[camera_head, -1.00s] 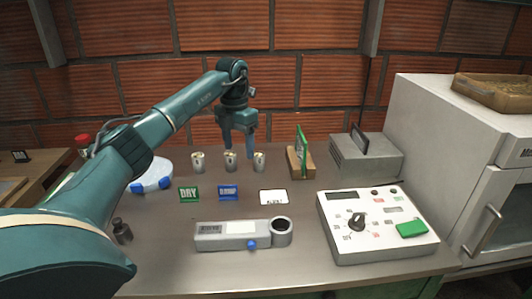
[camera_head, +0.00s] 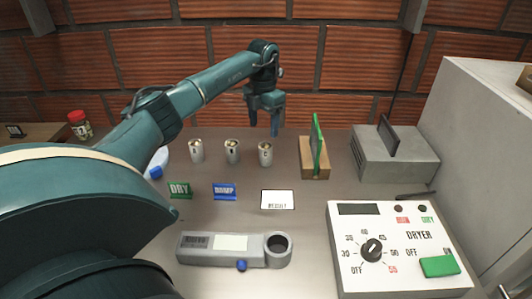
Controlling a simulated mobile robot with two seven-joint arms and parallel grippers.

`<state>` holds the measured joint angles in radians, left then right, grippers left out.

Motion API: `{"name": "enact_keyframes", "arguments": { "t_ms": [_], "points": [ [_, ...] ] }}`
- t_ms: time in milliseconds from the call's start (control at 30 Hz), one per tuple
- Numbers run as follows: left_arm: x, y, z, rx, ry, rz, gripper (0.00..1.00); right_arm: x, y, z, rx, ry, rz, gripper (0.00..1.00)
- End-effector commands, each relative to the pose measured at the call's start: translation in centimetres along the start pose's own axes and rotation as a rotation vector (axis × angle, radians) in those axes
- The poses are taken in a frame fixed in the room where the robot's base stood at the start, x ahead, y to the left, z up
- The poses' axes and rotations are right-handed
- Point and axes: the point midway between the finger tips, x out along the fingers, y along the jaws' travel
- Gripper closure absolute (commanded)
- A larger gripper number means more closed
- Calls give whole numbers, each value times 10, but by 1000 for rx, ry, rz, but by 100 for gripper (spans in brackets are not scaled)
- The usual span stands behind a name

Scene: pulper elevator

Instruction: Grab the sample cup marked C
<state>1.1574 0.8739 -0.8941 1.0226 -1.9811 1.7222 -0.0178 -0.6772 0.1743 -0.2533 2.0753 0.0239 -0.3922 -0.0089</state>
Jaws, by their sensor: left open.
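The middle cup (camera_head: 232,153) and the left cup (camera_head: 196,153) also carry small letters. My left gripper (camera_head: 263,129) points down with its fingers apart and empty. It shows just above the right cup in the picture, apart from it or behind it; the exact depth is hard to tell. My right gripper is not in view.
A wooden block with a green plate (camera_head: 316,150) stands right of the cups, near a grey box (camera_head: 395,155).

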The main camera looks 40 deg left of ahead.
Motion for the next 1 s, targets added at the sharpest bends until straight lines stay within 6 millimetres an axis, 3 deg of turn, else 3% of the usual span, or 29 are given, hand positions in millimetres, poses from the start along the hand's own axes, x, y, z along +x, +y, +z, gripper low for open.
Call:
{"name": "enact_keyframes", "arguments": {
  "t_ms": [267, 600, 867, 1000],
  "points": [
    [23, -2, 1, 1, 2, -2, 37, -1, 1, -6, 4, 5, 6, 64],
    [66, -3, 4, 1, 1, -1, 37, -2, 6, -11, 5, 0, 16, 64],
    [68, -3, 4, 1, -1, 0, 38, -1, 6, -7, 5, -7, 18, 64],
    [68, -3, 4, 1, -1, 0, 49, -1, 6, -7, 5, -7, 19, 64]
  ]
}}
